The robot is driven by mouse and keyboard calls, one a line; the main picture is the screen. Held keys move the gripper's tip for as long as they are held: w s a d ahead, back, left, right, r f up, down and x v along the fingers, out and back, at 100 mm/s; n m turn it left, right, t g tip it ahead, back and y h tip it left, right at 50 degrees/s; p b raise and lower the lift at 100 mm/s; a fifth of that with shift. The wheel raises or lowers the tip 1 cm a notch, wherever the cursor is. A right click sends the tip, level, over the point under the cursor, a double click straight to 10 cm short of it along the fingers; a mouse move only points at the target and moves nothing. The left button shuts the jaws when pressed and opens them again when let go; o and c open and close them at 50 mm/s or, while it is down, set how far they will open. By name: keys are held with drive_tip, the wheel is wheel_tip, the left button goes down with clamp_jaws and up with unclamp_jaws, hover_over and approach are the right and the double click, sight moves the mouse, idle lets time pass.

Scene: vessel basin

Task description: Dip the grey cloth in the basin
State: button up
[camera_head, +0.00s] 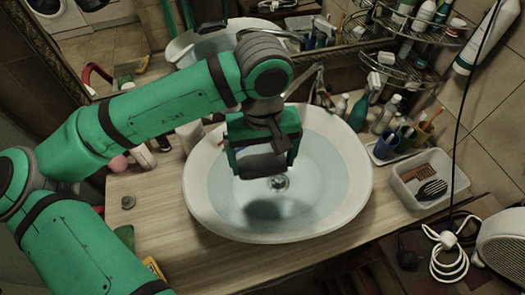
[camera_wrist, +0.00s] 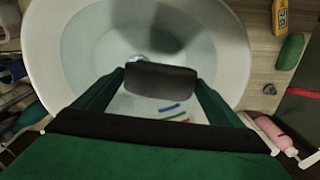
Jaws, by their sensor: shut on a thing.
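The white basin (camera_head: 352,205) sits on the wooden counter and holds clear water with a drain in its floor. It also fills the upper part of the wrist view (camera_wrist: 45,60). My gripper (camera_head: 263,158) points down above the basin, over the water. Its two green fingers are shut on the grey cloth (camera_wrist: 160,80), which looks like a dark, rounded roll held across between the fingertips. In the head view the cloth (camera_head: 262,166) shows as a dark shape under the gripper. It appears above the water, with a dark shadow in the basin below it.
A faucet (camera_head: 318,85) stands behind the basin. Bottles, cups and a white tray (camera_head: 447,178) with brushes stand to the right. A wire rack (camera_head: 425,30) hangs on the wall. A small dark knob-like item (camera_head: 128,202) lies on the left counter, which is mostly clear.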

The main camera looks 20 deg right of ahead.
drive_tip(key=shift+f, duration=6.5)
drive_tip(key=shift+d, duration=0.55)
drive_tip(key=shift+r, duration=5.7)
